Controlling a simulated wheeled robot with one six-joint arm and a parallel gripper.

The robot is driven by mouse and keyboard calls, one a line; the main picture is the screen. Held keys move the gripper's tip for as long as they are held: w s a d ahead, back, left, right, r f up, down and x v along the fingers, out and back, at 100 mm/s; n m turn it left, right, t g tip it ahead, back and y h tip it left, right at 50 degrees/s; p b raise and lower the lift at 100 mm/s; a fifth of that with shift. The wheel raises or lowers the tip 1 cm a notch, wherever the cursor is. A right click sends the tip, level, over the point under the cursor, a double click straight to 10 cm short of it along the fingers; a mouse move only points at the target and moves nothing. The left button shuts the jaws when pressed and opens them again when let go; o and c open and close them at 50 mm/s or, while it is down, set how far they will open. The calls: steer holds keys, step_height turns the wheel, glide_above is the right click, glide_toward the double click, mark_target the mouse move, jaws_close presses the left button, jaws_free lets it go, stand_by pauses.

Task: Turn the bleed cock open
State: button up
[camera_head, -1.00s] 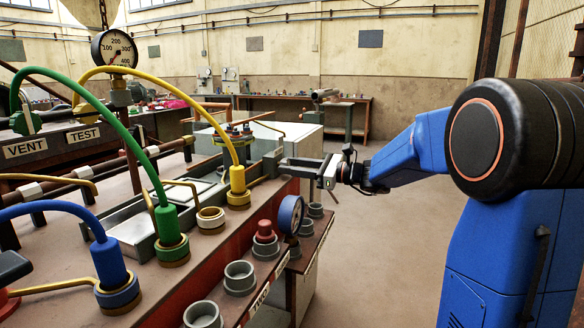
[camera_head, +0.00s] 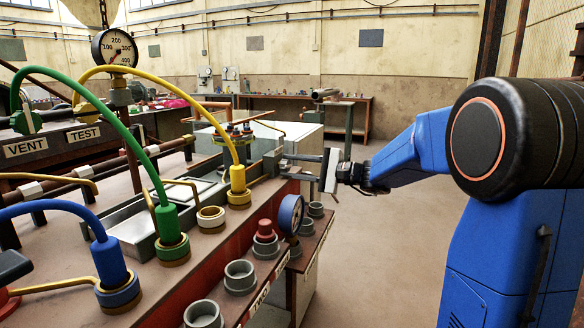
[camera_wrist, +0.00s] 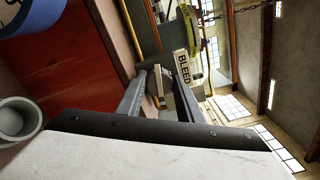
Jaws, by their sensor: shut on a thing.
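My gripper (camera_head: 286,166) reaches in from the right to the end of the test bench, against a small grey fitting (camera_head: 272,161). In the wrist view, my gripper (camera_wrist: 166,76) has its two long grey fingers on either side of a small part, the bleed cock's handle (camera_wrist: 159,82), and is shut on it. The handle is mostly hidden between the fingers, so its angle is hard to tell. A cream BLEED label (camera_wrist: 183,68) shows just beyond the fingertips.
Yellow (camera_head: 237,180), green (camera_head: 167,222) and blue (camera_head: 110,262) hose ends stand on the bench. The floor right of the bench is clear.

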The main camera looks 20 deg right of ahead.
steer(key=shift+n, duration=1.1)
steer(key=shift+f, duration=0.1)
steer(key=o, duration=1.1)
steer(key=shift+c, duration=0.2)
